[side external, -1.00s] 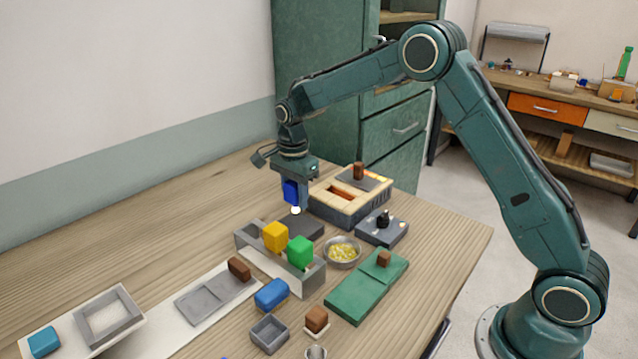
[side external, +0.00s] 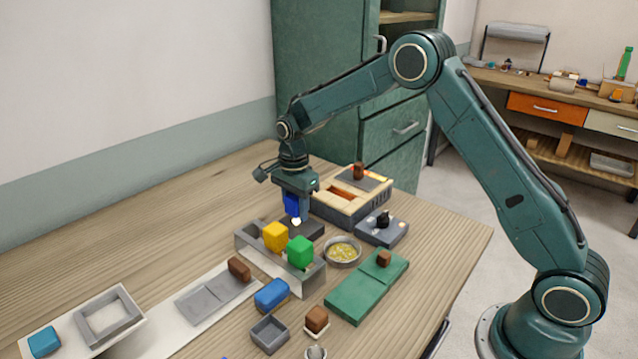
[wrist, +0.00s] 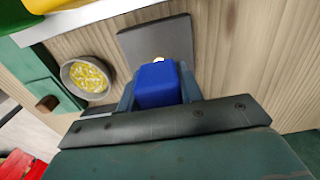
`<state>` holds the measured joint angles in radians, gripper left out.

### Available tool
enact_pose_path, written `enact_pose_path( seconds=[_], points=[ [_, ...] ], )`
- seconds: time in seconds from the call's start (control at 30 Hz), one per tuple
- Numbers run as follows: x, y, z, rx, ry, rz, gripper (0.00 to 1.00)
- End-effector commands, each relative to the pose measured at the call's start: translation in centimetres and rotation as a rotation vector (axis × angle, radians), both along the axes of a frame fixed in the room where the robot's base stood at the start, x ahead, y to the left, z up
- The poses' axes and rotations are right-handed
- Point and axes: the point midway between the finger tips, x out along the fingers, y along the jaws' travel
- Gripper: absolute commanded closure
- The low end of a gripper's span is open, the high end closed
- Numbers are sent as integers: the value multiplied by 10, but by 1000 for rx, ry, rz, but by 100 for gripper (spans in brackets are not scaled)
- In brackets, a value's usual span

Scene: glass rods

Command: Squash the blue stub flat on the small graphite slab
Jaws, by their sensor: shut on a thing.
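My gripper (side external: 300,210) is shut on the blue stub (side external: 291,203), a blue block with a pale, glowing-looking tip (side external: 296,221) at its lower end. In the wrist view the blue block (wrist: 157,86) sits between my two fingers, with a bit of the pale tip showing past it. The small dark graphite slab (side external: 314,231) lies flat on the table under the tip; it also shows in the wrist view (wrist: 150,38). The tip is at or just above the slab; I cannot tell whether they touch.
A grey rack (side external: 313,279) with yellow (side external: 276,236) and green (side external: 300,252) blocks stands close in front of the slab. A brick kiln (side external: 335,210) is behind right. A bowl of yellow bits (side external: 342,251) and a dark plate (side external: 372,234) lie right.

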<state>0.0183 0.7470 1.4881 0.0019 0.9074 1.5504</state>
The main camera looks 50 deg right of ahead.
Motion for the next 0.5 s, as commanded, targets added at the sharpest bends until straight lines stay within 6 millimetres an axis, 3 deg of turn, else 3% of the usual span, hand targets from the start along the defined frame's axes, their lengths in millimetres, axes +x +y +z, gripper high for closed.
enact_pose_path(
  seconds=[0.5],
  points=[
    [0,0,-3,0,1,0,90]
  ],
)
